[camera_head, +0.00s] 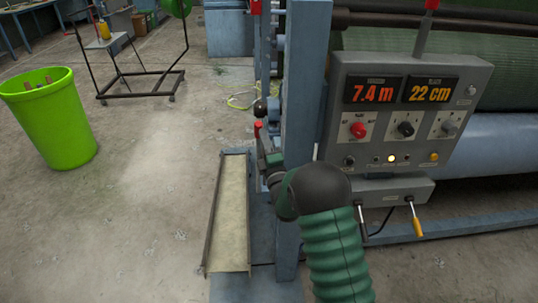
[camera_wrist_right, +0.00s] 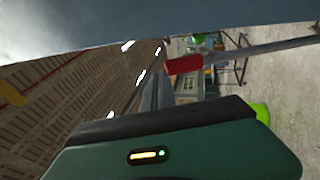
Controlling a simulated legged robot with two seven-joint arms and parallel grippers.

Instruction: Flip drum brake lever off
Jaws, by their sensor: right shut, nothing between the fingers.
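A lever with a red grip (camera_head: 258,128) stands at the left side of the blue post, just beyond my right gripper (camera_head: 266,150). In the right wrist view a red grip (camera_wrist_right: 184,65) on a grey bar (camera_wrist_right: 265,50) crosses above the gripper's green housing. My right gripper is shut and empty, close to the red grip; I cannot tell whether they touch. My wrist partly hides the gripper in the head view. No readable label shows which lever is the drum brake. My left gripper is not in view.
The blue post (camera_head: 304,90) stands right beside my right wrist. A grey control box (camera_head: 400,120) reads 7.4 m and 22 cm. A yellow-tipped lever (camera_head: 417,222) hangs below it. A long tray (camera_head: 230,215) lies on the floor. A green bin (camera_head: 50,120) stands left on open floor.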

